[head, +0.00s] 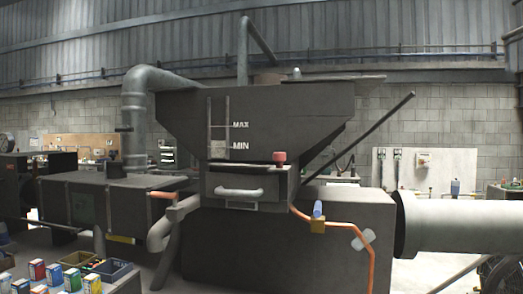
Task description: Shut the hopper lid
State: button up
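The large dark grey hopper (270,112) stands in the middle of the head view. It narrows downward and bears MAX and MIN marks on its front. A thin, flat dark plate (335,79) lies level along the top right of the hopper and sticks out past its right edge. It looks like the lid, but I cannot be sure. A small rounded grey knob (296,72) shows near its left end. The hopper's top opening is seen edge-on, so how far it is covered is hidden. My gripper is not in view.
A slanted dark bar (362,142) rises right of the hopper. A drawer with a pale handle (239,192) and a red knob (279,158) are below. A wide pale pipe (465,226) crosses the right side. Small boxes (55,273) stand at the lower left.

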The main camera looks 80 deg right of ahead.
aim_at(364, 86)
jog(key=z, duration=0.1)
jog(key=k, duration=0.2)
jog(key=z, duration=2.95)
